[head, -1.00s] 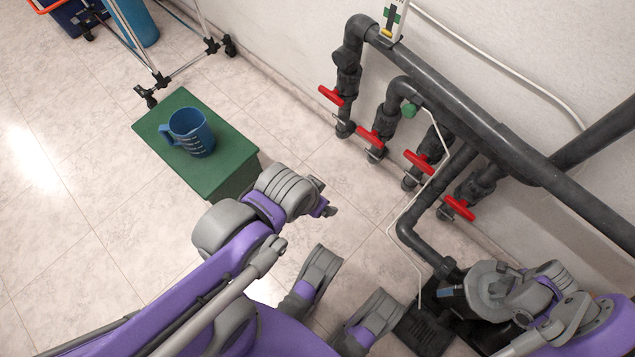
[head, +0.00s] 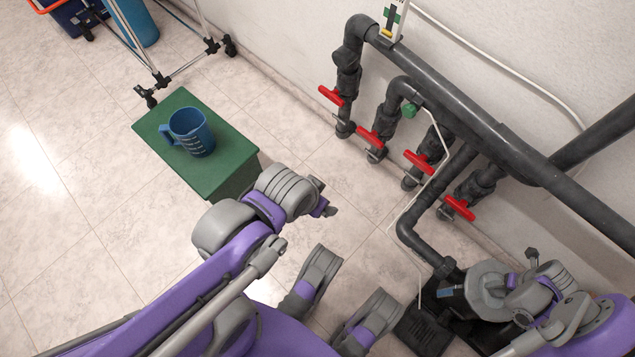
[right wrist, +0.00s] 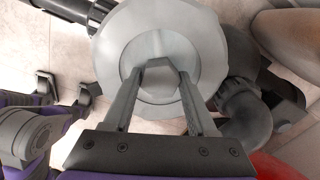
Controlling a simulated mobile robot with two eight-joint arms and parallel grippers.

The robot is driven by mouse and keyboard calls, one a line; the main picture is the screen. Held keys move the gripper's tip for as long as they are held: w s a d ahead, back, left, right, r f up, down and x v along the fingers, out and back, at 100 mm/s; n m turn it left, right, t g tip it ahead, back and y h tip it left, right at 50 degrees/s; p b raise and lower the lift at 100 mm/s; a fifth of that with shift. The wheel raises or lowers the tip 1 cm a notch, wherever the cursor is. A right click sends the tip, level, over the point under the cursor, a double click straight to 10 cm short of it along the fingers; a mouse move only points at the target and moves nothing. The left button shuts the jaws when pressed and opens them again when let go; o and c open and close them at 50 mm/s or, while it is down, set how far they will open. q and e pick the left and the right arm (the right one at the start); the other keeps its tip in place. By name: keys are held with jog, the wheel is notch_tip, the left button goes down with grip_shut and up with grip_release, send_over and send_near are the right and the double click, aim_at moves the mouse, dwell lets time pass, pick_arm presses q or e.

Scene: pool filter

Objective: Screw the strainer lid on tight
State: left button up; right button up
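The strainer lid (right wrist: 205,40) is a pale grey disc with a raised centre handle (right wrist: 160,82); it fills the middle of the right wrist view. In the head view the lid (head: 484,287) shows at lower right, partly covered by my right wrist. The dark strainer pot lies under it, mostly hidden. My right gripper (right wrist: 160,77) has its two fingers on either side of the handle; whether they press on it I cannot tell. In the head view it is largely hidden behind its wrist. My left gripper (head: 323,198) is empty above the floor, its fingertips apart.
Dark pipes (head: 455,100) with several red valve handles (head: 418,161) run along the wall beside the strainer. A black pump part (head: 425,332) is left of it. A blue jug (head: 190,132) stands on a green box (head: 225,165). The floor between is clear.

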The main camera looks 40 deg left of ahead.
aim_at(500, 289)
jog(key=o, duration=0.7)
jog(key=shift+c, duration=0.2)
jog(key=shift+r, duration=0.15)
notch_tip(500, 289, up, 6)
jog(key=p, duration=0.3)
jog(key=shift+p, duration=0.3)
notch_tip(500, 289, up, 11)
jog(key=p, duration=0.2)
jog(key=shift+f+p, duration=0.2)
jog(key=shift+p, duration=0.15)
